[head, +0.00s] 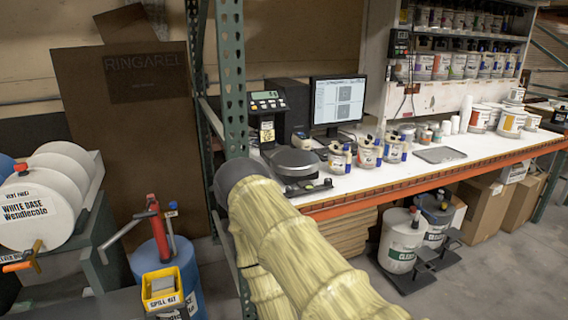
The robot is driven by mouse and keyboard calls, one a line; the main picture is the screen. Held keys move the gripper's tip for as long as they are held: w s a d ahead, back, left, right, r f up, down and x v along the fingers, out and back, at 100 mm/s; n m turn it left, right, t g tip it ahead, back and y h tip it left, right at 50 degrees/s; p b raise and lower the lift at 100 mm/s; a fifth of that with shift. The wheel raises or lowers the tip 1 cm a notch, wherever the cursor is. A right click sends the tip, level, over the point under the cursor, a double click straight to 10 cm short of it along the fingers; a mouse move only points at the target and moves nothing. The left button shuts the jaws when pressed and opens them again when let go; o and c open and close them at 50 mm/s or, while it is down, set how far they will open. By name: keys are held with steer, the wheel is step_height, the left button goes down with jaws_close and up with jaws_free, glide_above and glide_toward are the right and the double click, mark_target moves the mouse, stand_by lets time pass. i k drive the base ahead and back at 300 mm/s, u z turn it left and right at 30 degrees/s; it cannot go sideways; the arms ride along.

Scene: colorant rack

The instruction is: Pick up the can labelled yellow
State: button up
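I cannot pick out the can labelled yellow, as the can labels are too small to read. Three cans with dark tops stand upright in a row on the white bench: a left can (339,159), a middle can (367,155) and a right can (393,150). More cans (455,66) stand in rows on the shelves above the bench's right part. My arm, in a pale yellow sleeve, rises from the bottom centre in front of the bench's left end. My gripper does not show.
A green post (231,80) stands by the bench's left end. Drums and a yellow spill kit box (162,288) are at lower left.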

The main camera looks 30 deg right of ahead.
mark_target(339, 160)
steer(key=u, duration=0.25)
steer(key=i, duration=0.55)
steer(key=z, duration=0.65)
steer(key=i, duration=1.05)
steer(key=z, duration=0.9)
